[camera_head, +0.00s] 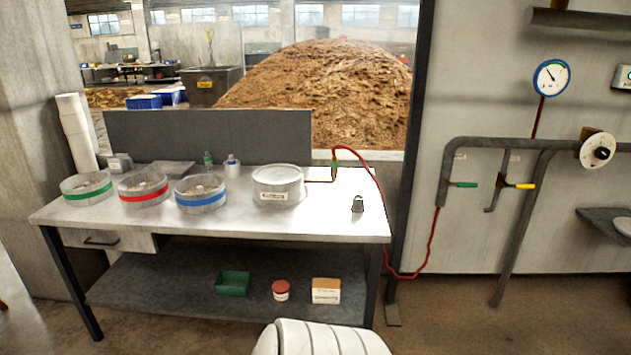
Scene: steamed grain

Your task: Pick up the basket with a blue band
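The basket with a blue band (201,204) is a round, clear or grey container on the metal table (330,222). It stands upright, and its contents look brownish. To its left are a similar basket with a red band (144,198) and one with a green band (87,196). To its right is a round lidded metal pot (278,195) with a label. Neither of my grippers is in view, and nothing touches the blue-banded basket.
Small bottles (232,169) stand behind the baskets, before a grey panel (210,136). A red hose (376,190) runs from the table's right side to wall pipes. A small metal weight (357,204) sits at the right. The lower shelf (180,283) holds a green tray (232,284).

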